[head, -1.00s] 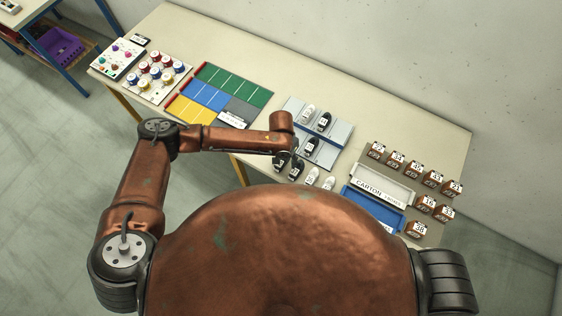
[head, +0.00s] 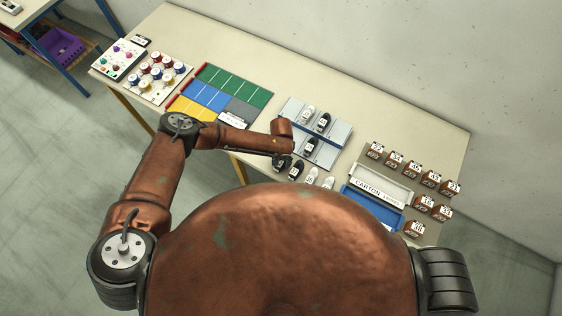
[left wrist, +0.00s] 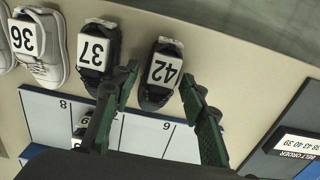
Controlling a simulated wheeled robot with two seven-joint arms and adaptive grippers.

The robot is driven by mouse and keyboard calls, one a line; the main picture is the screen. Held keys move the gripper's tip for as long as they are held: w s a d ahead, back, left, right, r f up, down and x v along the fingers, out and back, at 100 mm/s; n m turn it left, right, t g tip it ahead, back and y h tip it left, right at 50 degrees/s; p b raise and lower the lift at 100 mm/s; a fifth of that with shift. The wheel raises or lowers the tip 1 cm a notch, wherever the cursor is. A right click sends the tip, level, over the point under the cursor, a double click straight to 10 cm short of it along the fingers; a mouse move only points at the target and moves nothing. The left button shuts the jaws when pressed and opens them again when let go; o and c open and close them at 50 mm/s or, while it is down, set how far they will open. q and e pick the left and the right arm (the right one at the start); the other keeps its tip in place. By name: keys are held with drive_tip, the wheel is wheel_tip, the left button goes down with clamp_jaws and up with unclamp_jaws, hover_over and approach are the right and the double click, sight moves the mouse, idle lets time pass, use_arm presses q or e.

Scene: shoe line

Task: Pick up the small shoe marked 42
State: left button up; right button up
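The small shoe marked 42 (left wrist: 154,92) is black with a white tag. In the left wrist view it shows between the two fingers of my left gripper (left wrist: 160,76), which are apart and do not visibly touch it. In the head view the shoe (head: 282,163) lies at the table's near edge, left end of its row, just below my left wrist; the fingers are hard to make out there. A black shoe marked 37 (left wrist: 97,50) is beside it, partly behind one finger. My right gripper is not in view.
A white shoe marked 36 (left wrist: 43,58) stands beyond shoe 37. A numbered rack (head: 333,150) with several shoes lies behind the row.

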use_arm(q)
drive_tip(key=c, duration=0.9)
drive_tip(key=shift+c, duration=0.2)
